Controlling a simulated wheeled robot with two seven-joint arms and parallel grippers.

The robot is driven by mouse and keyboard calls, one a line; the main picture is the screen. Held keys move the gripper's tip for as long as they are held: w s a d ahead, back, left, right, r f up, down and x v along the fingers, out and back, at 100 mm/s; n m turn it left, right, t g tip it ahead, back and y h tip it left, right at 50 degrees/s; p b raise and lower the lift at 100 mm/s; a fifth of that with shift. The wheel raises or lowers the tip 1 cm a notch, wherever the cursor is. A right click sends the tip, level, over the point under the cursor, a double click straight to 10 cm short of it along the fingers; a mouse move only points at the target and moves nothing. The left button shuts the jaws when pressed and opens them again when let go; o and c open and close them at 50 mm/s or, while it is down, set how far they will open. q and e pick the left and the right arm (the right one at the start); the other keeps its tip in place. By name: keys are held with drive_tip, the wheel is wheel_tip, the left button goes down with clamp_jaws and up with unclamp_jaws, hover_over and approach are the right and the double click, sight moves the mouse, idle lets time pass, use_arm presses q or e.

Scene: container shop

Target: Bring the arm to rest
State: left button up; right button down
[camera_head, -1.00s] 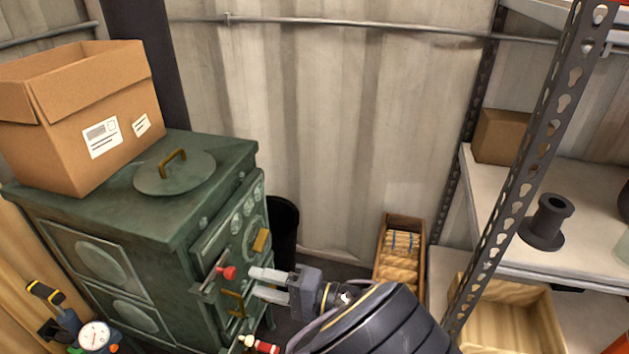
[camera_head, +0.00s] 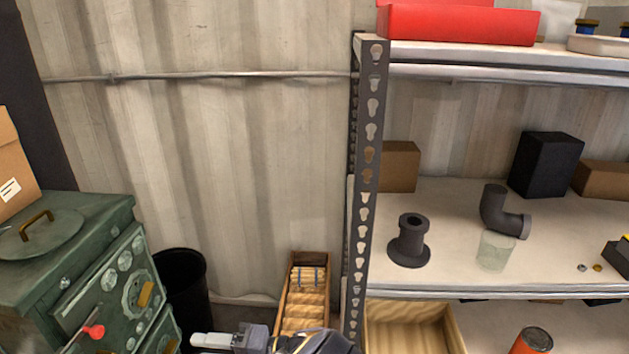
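My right gripper (camera_head: 212,341) is at the bottom edge of the head view, its arm coming in from the right. One pale finger shows, pointing left; the rest is cut off by the frame, so I cannot tell whether it is open or shut. Nothing shows in the visible part of it. The green stove (camera_head: 95,275) stands to its left, with a red knob (camera_head: 94,331) on its front. My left gripper is not in view.
A black bin (camera_head: 182,292) stands beside the stove. A wooden crate (camera_head: 284,300) stands by the wall. The metal shelf (camera_head: 455,205) on the right holds a dark flanged pipe (camera_head: 409,240), a pipe elbow (camera_head: 497,212) and a red box (camera_head: 460,24). Its upright is right of my arm.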

use_arm(q)
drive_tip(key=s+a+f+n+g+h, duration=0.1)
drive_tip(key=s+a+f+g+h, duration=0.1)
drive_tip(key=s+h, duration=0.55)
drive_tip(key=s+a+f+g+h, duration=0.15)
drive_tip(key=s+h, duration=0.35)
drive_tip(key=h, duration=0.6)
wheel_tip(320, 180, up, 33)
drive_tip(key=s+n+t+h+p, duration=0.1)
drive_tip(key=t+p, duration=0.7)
drive_tip(key=p, duration=1.9)
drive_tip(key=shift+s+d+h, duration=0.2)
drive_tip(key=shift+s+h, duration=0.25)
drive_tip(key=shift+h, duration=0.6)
